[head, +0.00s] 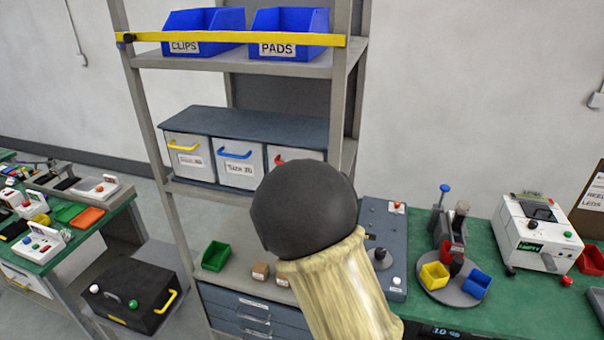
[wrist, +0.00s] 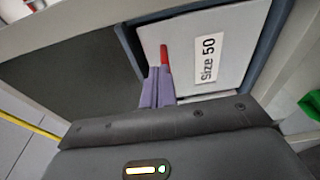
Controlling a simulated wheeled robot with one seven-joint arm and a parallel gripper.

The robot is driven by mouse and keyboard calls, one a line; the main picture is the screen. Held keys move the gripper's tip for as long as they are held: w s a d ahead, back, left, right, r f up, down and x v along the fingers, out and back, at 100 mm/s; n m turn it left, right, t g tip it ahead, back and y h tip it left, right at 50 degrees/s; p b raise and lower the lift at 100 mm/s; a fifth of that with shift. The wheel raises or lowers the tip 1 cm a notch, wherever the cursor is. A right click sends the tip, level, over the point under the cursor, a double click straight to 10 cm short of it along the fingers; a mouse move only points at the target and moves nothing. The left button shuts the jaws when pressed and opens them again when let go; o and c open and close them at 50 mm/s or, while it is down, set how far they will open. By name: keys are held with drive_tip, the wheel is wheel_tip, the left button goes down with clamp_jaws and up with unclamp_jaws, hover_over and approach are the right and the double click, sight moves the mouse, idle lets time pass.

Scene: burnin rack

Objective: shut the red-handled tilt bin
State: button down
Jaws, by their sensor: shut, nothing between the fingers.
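The red-handled tilt bin (head: 312,155) is the right one of three grey bins in the cabinet on the rack's middle shelf. My arm hides its lower part in the head view. In the wrist view its pale front (wrist: 185,28) fills the upper middle, with a "Size 50" label and the red handle (wrist: 163,55). My gripper (wrist: 158,72) is shut and empty, its purple fingertips at the end of the red handle. I cannot tell whether they touch it. The gripper is hidden behind my arm in the head view. How far the bin is tilted is unclear.
The yellow-handled bin (head: 187,155) and blue-handled bin (head: 237,163) stand to the left. Blue CLIPS and PADS bins sit above behind a yellow bar (head: 230,38). A rack post (head: 339,100) stands close on the right. A green bin (head: 215,256) sits below.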

drive_tip(key=shift+w+d+r, duration=0.1)
drive_tip(key=shift+r, duration=0.25)
idle(0.4)
drive_tip(key=s+a+r+b, duration=0.2)
drive_tip(key=s, duration=1.1)
drive_tip(key=shift+s+r, duration=0.25)
drive_tip(key=shift+s, duration=0.15)
drive_tip(key=shift+d, duration=0.1)
